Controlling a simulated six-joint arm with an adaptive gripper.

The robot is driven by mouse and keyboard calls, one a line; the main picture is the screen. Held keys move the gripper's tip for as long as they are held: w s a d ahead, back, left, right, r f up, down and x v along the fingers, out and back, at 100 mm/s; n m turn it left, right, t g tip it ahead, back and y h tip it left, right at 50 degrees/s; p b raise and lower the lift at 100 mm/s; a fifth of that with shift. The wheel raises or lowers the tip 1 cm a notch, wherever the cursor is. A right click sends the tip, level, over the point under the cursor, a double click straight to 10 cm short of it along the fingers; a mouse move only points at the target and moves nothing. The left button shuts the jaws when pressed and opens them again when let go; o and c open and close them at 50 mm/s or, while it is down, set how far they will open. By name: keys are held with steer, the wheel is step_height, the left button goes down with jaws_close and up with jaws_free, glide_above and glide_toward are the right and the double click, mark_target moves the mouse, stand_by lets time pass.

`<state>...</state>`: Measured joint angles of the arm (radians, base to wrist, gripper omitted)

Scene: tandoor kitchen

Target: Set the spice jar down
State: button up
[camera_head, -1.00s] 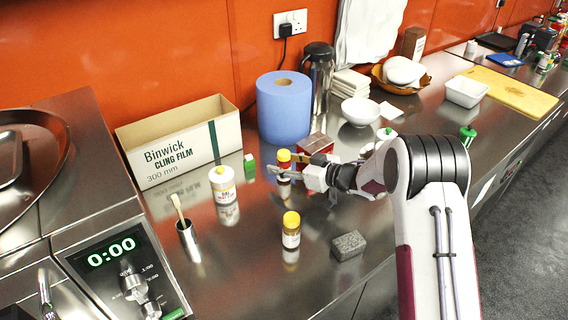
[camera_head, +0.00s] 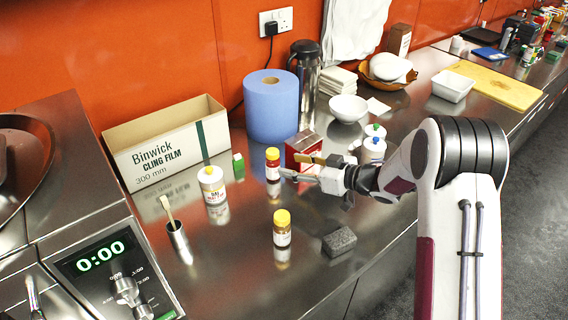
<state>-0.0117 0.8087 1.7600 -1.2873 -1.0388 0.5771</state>
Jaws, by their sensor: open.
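A spice jar with a red body and yellow lid (camera_head: 272,166) stands upright on the steel counter (camera_head: 235,265). My gripper (camera_head: 292,166) is open and empty just to the right of this jar, its fingers pointing left toward it. The fingertips appear clear of the jar, though the lower one is very close in the picture. A second jar with a yellow lid and pale label (camera_head: 282,230) stands upright nearer the front.
A grey sponge (camera_head: 339,241), a white yellow-capped bottle (camera_head: 212,186), a brush in a steel cup (camera_head: 179,242) and a blue roll (camera_head: 271,108) are around.

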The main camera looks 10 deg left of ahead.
steer(key=shift+v, duration=1.85)
steer(key=w+d+r+m+t+h, duration=0.2)
steer(key=d+r+m+t+h, duration=0.4)
steer(key=d+r, duration=0.5)
steer(key=s+d+r+m+g+h, duration=0.1)
steer(key=s+d+r+m+h, duration=0.1)
steer(key=s+d+r+h, duration=0.5)
steer(key=s+d+r+m+g+h, duration=0.1)
steer(key=s+d+m, duration=0.15)
steer(key=s, duration=0.65)
steer(key=s+d+m+g+h, duration=0.1)
steer(key=s+d+g, duration=0.15)
steer(key=s, duration=0.55)
steer(key=s+a+f+g+y, duration=0.1)
steer(key=s+f, duration=0.1)
steer(key=s, duration=0.7)
steer(key=s+a+f+g+y, duration=0.1)
steer(key=s+a+f+g, duration=0.1)
steer(key=s, duration=0.8)
steer(key=shift+a+f+m, duration=0.15)
steer(key=shift+f+m, duration=0.2)
steer(key=shift+f, duration=0.05)
